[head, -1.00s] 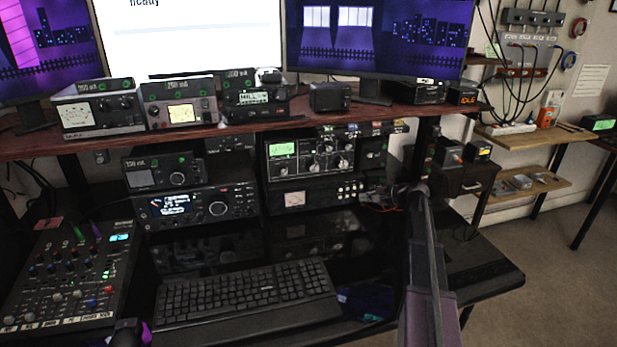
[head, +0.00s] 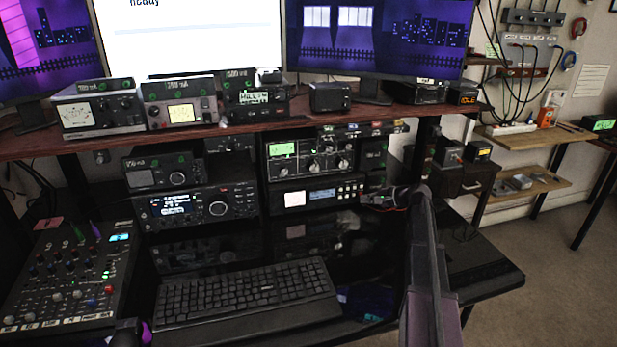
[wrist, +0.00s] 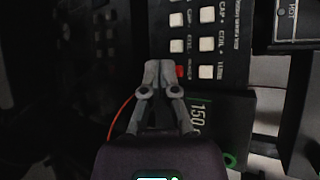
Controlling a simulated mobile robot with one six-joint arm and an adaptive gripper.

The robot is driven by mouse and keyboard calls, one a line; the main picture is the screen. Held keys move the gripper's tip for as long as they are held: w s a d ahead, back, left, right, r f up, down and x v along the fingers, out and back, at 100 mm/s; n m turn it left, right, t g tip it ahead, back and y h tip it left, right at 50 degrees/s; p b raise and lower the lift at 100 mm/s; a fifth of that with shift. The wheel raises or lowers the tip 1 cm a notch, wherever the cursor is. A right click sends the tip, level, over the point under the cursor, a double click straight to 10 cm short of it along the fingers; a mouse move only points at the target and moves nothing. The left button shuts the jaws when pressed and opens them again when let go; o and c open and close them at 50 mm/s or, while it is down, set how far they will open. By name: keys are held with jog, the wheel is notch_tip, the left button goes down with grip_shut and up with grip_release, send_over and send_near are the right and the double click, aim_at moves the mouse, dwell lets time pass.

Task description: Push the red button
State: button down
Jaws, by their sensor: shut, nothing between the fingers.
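The red button (wrist: 180,71) is small and sits on a dark panel among white buttons in the wrist view. My gripper (wrist: 157,66) is shut and empty. Its fingertips are just left of the button in that view, close to the panel; I cannot tell whether they touch it. In the head view, my gripper (head: 364,199) is at the right end of the lower tuner unit (head: 318,204). That unit has a lit white meter and a lit blue display. The red button cannot be made out in the head view.
White buttons (wrist: 207,43) line the panel beside the red one. Another radio unit (head: 310,155) sits directly above the tuner. A keyboard (head: 240,295) and a mixer (head: 70,270) are on the desk. The shelf post (head: 423,150) stands right of my gripper.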

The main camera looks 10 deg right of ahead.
jog(key=shift+s+d, duration=0.1)
jog(key=shift+s, duration=2.9)
jog(key=shift+s, duration=0.1)
dwell(0.3)
